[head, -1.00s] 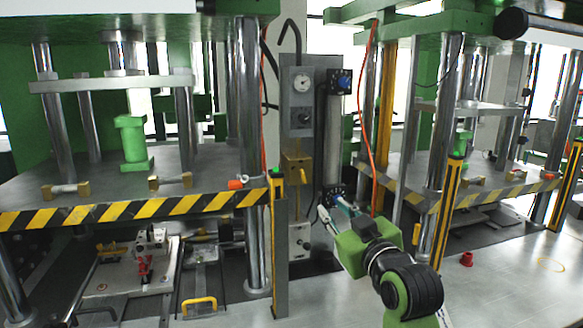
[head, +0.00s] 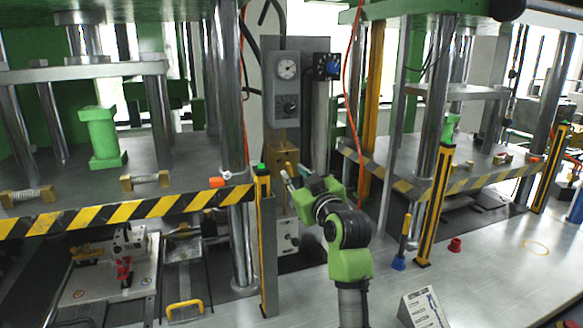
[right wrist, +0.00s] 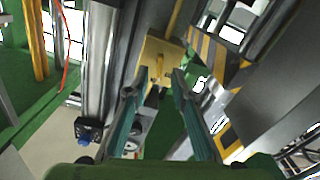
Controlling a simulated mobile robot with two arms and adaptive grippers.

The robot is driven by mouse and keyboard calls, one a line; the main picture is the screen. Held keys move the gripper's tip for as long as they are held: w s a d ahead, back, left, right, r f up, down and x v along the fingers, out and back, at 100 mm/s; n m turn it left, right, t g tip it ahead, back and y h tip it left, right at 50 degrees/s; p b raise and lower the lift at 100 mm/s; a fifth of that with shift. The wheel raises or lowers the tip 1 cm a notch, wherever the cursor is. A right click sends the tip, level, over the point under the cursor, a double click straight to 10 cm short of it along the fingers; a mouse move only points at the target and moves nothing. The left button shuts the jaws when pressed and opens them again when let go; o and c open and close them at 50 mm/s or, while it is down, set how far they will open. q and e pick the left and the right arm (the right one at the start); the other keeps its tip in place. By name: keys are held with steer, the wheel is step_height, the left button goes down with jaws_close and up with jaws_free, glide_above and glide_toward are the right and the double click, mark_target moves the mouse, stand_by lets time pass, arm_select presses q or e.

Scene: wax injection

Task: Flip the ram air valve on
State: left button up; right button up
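The likely ram air valve is a brass-coloured block (head: 284,150) on the grey control column, below the gauge box. It also shows in the right wrist view (right wrist: 150,50), with a small yellow lever (right wrist: 159,70) standing out from it. My right gripper (head: 294,177) is in front of the block. In the right wrist view my right gripper (right wrist: 154,84) has its two fingers spread apart, with the lever's end near the gap between the tips. I cannot tell whether a finger touches the lever. My left gripper is not in view.
A gauge box (head: 286,90) is above the block, with a blue knob (head: 327,66) beside it. A striped press edge (head: 130,208) and a yellow-black post (head: 264,215) stand close on the left. An orange hose (head: 351,100) hangs on the right. A red cup (head: 455,245) stands on the bench.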

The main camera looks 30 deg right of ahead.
mark_target(291, 170)
steer(key=shift+w+d+r, duration=0.1)
steer(key=shift+w+d, duration=0.1)
steer(key=shift+w, duration=0.5)
steer(key=shift+w+d, duration=0.15)
steer(key=shift+w, duration=0.65)
jaws_close()
steer(key=shift+r+m+p, duration=0.15)
steer(key=shift+m+p, duration=0.55)
steer(key=shift+p, duration=0.5)
steer(key=shift+f+m+p, duration=0.2)
steer(key=shift+m+p, duration=0.35)
steer(key=shift+m, duration=0.35)
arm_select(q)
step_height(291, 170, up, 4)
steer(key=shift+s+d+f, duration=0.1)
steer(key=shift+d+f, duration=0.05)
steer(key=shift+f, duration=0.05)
